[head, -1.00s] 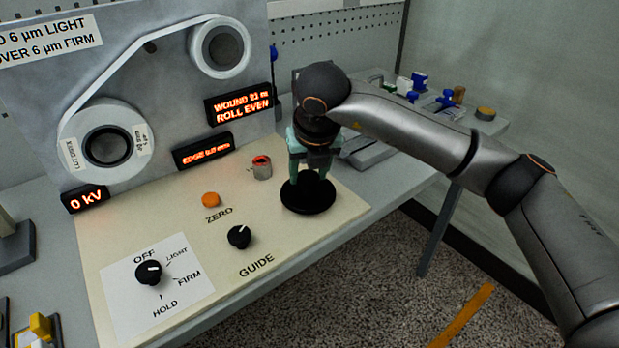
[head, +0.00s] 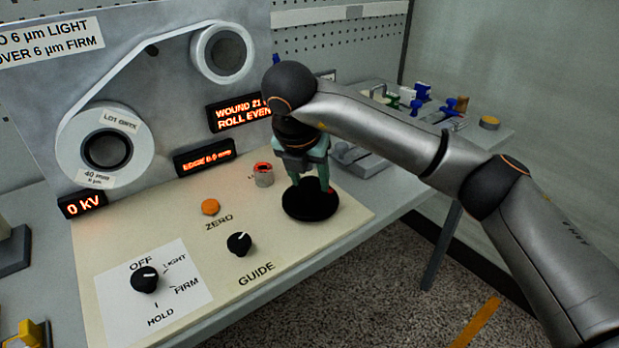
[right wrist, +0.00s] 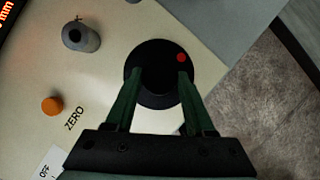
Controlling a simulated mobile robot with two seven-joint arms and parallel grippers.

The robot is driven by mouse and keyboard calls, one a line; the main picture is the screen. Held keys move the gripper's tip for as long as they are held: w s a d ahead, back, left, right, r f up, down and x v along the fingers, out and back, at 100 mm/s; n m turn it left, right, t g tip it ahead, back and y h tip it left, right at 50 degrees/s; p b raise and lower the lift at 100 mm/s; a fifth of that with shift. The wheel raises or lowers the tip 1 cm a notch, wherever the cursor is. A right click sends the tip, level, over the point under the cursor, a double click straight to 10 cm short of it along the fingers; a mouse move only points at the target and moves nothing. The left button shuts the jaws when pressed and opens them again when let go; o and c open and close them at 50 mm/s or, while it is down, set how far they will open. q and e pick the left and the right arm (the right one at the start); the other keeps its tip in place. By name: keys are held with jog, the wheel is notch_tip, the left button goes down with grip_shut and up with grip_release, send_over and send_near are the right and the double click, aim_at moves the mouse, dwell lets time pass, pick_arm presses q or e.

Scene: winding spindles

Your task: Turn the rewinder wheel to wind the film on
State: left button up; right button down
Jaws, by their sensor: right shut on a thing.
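The rewinder wheel (head: 308,209) is a black disc on the right of the cream panel. It also shows in the right wrist view (right wrist: 158,103), with a red dot near its edge. My right gripper (head: 310,183) points down and is shut on the wheel's raised middle; its green fingers (right wrist: 157,80) stand on either side of it. Clear film (head: 140,58) runs from the lower left reel (head: 138,150) to the upper right reel (head: 248,52). The wound display (head: 238,112) reads about 21 and ROLL EVEN, partly hidden by my arm. My left gripper is not in view.
Blue and green small items stand at the back right. Floor lies open right of the bench.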

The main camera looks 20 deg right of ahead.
jog(key=shift+r, duration=0.1)
jog(key=shift+c, duration=1.3)
grip_release()
jog(key=p+v, duration=0.2)
jog(key=v, duration=1)
jog(key=shift+s+r, duration=0.15)
jog(key=shift+r, duration=0.05)
